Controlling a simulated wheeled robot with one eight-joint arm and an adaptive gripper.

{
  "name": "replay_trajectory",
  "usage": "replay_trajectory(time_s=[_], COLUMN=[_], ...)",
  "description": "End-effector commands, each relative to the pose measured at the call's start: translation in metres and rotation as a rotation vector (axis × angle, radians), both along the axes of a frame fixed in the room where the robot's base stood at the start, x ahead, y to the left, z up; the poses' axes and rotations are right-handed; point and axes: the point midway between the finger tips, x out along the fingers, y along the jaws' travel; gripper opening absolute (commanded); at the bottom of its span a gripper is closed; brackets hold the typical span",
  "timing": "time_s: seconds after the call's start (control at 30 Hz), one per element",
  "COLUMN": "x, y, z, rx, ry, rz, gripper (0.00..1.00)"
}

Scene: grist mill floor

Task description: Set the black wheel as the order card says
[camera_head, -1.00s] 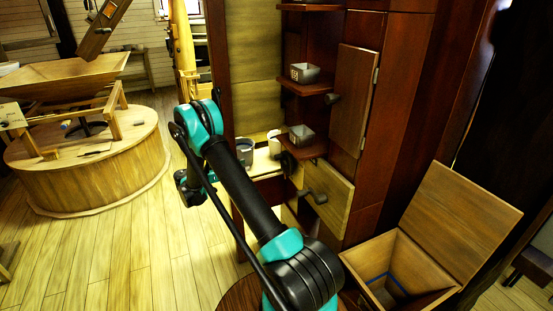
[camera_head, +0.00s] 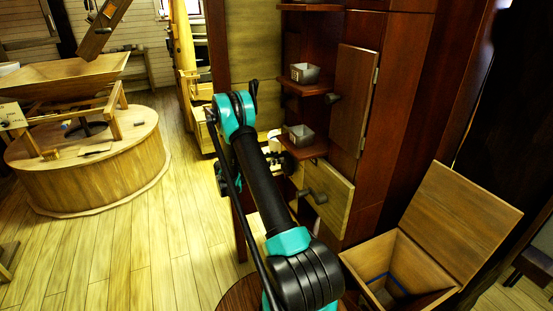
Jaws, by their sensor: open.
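A small dark round part, which looks like the black wheel (camera_head: 288,162), sits at the cabinet's edge below the lower shelf; its setting is too small to read. My arm reaches up and away, its elbow in front of the cabinet's left side. What shows of my gripper (camera_head: 275,156) is a few dark parts just right of my arm, close to the wheel in the picture; it is open. I cannot tell whether it touches the wheel. A pale card (camera_head: 12,116) stands by the millstone at the far left; I cannot tell whether it is the order card.
An open-lidded wooden chest (camera_head: 370,262) stands at the lower right.

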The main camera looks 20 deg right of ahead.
Motion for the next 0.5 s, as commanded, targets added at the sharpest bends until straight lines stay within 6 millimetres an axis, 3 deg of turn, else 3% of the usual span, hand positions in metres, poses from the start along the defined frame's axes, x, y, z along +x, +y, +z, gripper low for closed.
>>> replay_trajectory(time_s=[0.37, 0.5], x=[0.0005, 0.0005], y=[-0.0072, -0.0071], z=[0.0000, 0.0000], rx=[0.000, 0.000], ry=[0.000, 0.000], rz=[0.001, 0.001], gripper=[0.45, 0.31])
